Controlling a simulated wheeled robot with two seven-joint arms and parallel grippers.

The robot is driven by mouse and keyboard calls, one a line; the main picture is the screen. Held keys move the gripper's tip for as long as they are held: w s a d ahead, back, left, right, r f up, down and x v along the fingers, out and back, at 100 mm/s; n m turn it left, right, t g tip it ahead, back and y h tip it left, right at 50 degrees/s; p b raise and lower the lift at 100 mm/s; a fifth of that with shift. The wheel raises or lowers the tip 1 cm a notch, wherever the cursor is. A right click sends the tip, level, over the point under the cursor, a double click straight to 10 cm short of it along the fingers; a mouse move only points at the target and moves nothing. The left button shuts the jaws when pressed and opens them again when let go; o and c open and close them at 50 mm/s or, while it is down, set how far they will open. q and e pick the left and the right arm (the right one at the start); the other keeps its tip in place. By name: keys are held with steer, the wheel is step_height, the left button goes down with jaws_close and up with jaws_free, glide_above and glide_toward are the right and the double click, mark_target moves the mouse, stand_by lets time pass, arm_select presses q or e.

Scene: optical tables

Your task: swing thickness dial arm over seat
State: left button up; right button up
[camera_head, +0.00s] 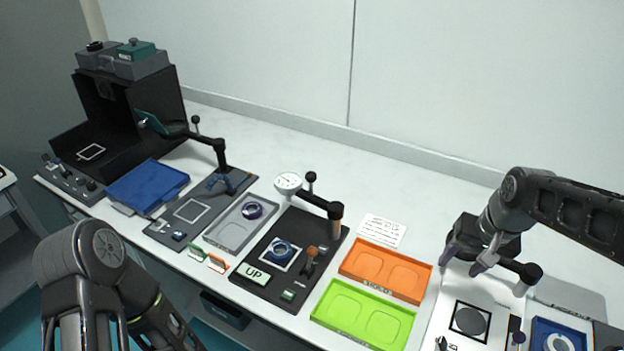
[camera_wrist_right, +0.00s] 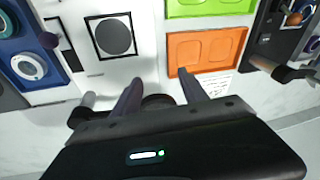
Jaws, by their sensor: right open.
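A round white dial (camera_head: 288,184) sits on a dark swing arm (camera_head: 318,200) with a ball knob, on a post behind the dark "UP" plate. That plate's framed seat (camera_head: 281,253) holds a blue ring. My right gripper (camera_head: 468,262) is open over the white station at the right, beside another dark swing arm (camera_head: 507,263) on a post (camera_head: 531,272). In the right wrist view, a dark rounded part (camera_wrist_right: 158,101) shows between the open fingers (camera_wrist_right: 160,92); contact cannot be told. This station's seat (camera_head: 470,319) bears a grey disc. My left gripper is out of view.
An orange tray (camera_head: 345,272) and a green tray (camera_head: 363,343) lie left of the white station. A blue tray (camera_head: 537,347) is at its right. A grey tray (camera_head: 213,238) and further stations stand to the left.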

steer(key=w+a+f+m+y, duration=0.1)
steer(key=w+a+m+y, duration=0.15)
steer(key=a, duration=0.45)
steer(key=w+a+f+m+y, duration=0.1)
steer(key=a+m+y, duration=0.1)
steer(key=a+y, duration=0.35)
step_height(320, 180, up, 5)
steer(key=m+t+y+p, duration=0.2)
steer(key=m+t+y, duration=0.5)
steer(key=m, duration=1.2)
glide_above(335, 209)
steer(key=shift+s+t+h, duration=0.3)
steer(key=shift+t+h, duration=0.6)
steer(key=shift+h, duration=0.2)
steer(key=shift+w+d+f+m+t, duration=0.1)
steer(key=shift+w+m+t, duration=0.25)
steer(key=shift+m, duration=0.1)
